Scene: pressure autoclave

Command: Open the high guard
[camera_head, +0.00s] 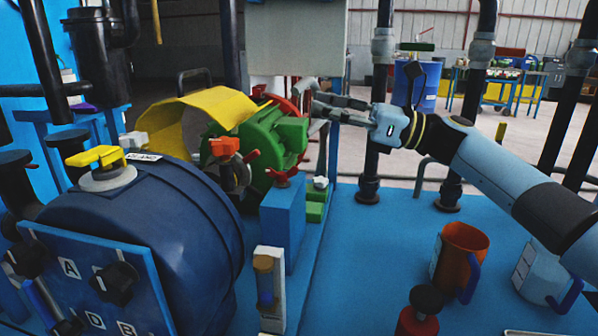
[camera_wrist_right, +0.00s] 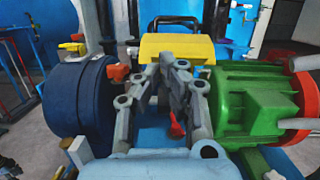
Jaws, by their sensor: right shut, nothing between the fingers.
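A yellow curved guard (camera_head: 222,104), which I take to be the high guard, sits behind the blue tank and beside the green motor (camera_head: 285,142) in the head view. A dark handle (camera_head: 194,78) stands up behind it. In the wrist view the yellow guard (camera_wrist_right: 178,46) lies ahead of the fingertips. My right gripper (camera_head: 318,98) is shut and empty, above and right of the green motor. It also shows in the wrist view (camera_wrist_right: 176,66), apart from the guard as far as I can tell. My left gripper is not in view.
A large blue tank (camera_head: 165,225) with a yellow valve handle (camera_head: 96,156) fills the left. An orange mug (camera_head: 462,250) and a white jug (camera_head: 540,275) stand on the blue deck (camera_head: 365,240), which has clear room mid-right.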

